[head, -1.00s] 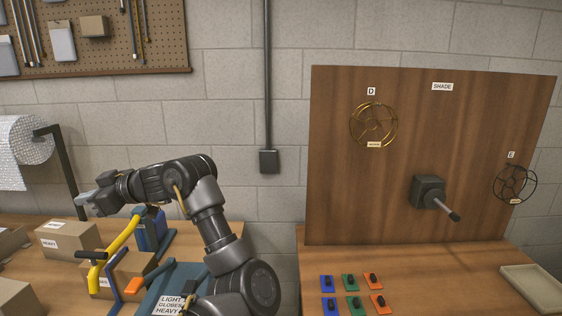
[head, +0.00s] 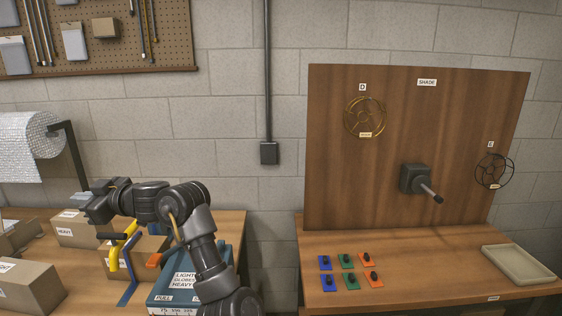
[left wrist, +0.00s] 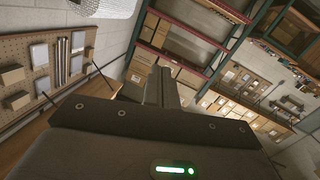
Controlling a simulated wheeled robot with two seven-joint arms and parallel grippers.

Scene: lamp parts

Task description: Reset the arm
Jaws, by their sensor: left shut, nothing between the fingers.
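My left gripper (head: 82,197) is shut and empty. In the head view it is at the left, pointing left, above the cardboard boxes on the left bench, with the arm bent up from the bottom of the picture. In the left wrist view its closed fingers (left wrist: 162,86) point toward shelves and a pegboard, with nothing between them. My right gripper is not in view.
The left bench holds cardboard boxes (head: 30,287), a teal box (head: 178,297) and a yellow-handled tool (head: 123,247). The right bench holds several coloured switch pieces (head: 347,260), a tray (head: 518,264) and a wooden board (head: 330,150) with wire rings D (head: 347,117) and E (head: 481,172).

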